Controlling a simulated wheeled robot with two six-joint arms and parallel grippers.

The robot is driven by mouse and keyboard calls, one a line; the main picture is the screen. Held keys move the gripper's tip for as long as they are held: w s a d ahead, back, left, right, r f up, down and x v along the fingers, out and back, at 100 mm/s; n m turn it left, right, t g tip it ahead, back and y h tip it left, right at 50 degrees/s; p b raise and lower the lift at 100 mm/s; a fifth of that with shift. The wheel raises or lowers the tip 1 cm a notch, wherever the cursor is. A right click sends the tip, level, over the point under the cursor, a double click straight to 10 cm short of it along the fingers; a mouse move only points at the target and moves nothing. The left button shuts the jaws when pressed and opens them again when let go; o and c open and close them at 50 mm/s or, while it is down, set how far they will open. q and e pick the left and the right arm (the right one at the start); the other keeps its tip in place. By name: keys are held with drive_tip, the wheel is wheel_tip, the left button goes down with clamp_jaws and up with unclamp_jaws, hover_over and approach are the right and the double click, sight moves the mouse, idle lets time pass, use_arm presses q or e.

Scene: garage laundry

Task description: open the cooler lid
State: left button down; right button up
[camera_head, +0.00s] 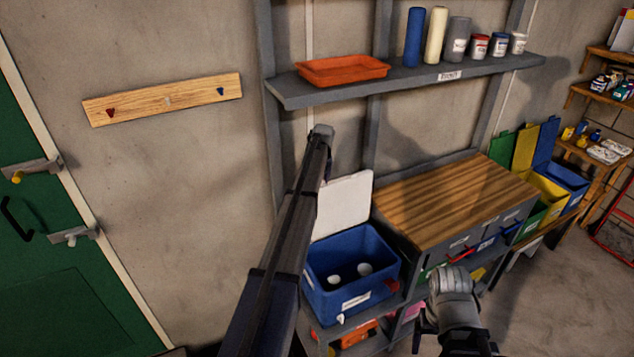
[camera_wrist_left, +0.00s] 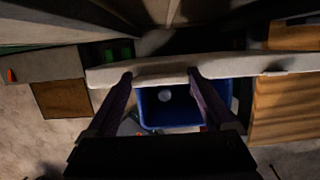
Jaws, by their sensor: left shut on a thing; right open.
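The blue cooler (camera_head: 350,270) sits on a low grey shelf, with two pale round things visible inside. Its white lid (camera_head: 345,205) stands raised, tilted up at the back of the cooler. In the left wrist view the lid (camera_wrist_left: 260,65) is a pale band running across the fingers, with the blue cooler (camera_wrist_left: 180,113) below it. My left gripper (camera_wrist_left: 160,76) is shut on the lid. In the head view my left arm hides the lid's left side, and the fingertips are hard to make out. My right gripper (camera_head: 450,283) is open and empty, right of the cooler.
A wood-topped grey cabinet (camera_head: 455,200) stands right of the cooler. Above is a wall shelf (camera_head: 420,78) with an orange tray (camera_head: 342,70) and several containers. Coloured bins (camera_head: 545,190) stand farther right. A green door (camera_head: 40,230) is at the left.

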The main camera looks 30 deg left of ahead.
use_arm(q)
drive_tip(key=shift+a, duration=0.1)
unclamp_jaws()
drive_tip(key=shift+r, duration=0.1)
drive_tip(key=p+v, duration=0.7)
drive_tip(key=shift+r+p, duration=0.35)
drive_tip(key=shift+f, duration=0.15)
drive_tip(key=b+x, duration=0.7)
drive_tip(key=shift+f+b, duration=0.35)
drive_tip(key=shift+r, duration=0.1)
